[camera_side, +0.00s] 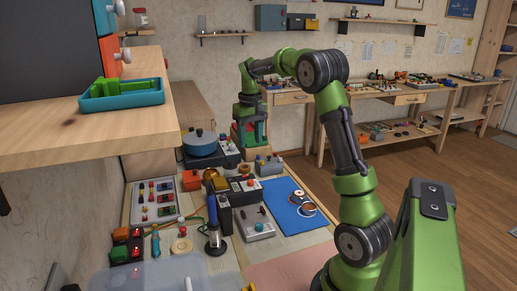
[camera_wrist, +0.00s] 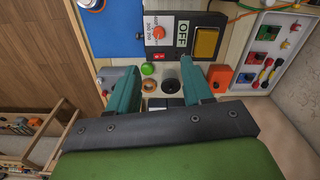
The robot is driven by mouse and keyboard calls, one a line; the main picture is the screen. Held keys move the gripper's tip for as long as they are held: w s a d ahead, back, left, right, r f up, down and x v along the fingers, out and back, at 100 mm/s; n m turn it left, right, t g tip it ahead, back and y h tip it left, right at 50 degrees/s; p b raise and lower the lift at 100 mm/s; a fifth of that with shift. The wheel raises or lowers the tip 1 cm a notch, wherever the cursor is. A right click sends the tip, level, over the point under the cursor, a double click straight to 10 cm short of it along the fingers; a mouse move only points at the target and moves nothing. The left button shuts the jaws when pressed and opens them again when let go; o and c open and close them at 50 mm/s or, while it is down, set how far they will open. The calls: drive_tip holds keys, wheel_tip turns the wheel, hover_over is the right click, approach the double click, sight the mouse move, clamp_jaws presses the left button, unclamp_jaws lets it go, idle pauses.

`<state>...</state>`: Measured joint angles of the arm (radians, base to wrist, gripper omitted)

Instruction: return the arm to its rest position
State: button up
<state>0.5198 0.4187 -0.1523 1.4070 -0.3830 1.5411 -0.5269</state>
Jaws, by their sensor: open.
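My gripper (camera_wrist: 158,76) is open in the wrist view, its two teal fingers well apart with nothing held between them. It points down over the cluttered work table. A green button (camera_wrist: 148,69) and a dark round knob (camera_wrist: 169,84) show in the gap between the fingers, below them. In the side view my green arm rises at the right, bends at a high elbow and reaches to the far end of the table, where my gripper (camera_side: 250,143) hangs down. Its fingertips are small there, and their exact height over the table is unclear. No rest position is marked in view.
A wooden shelf with a blue tray (camera_side: 121,101) of green pieces juts out at the upper left. A blue pot (camera_side: 201,143), control boxes and a soldering-iron-like tool (camera_side: 214,226) crowd the table. A blue mat (camera_side: 287,208) is partly bare. Open floor lies at the right.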

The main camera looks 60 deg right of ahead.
drive_tip(key=s+a+r+n+t+y, duration=0.1)
drive_tip(key=s+a, duration=0.6)
drive_tip(key=a, duration=0.8)
drive_tip(key=s+a+r+n+t+y, duration=0.1)
drive_tip(key=s+a+t, duration=0.5)
drive_tip(key=a, duration=0.9)
drive_tip(key=shift+s+a+r+n, duration=0.25)
drive_tip(key=shift+s+r, duration=0.25)
drive_tip(key=shift+r, duration=0.35)
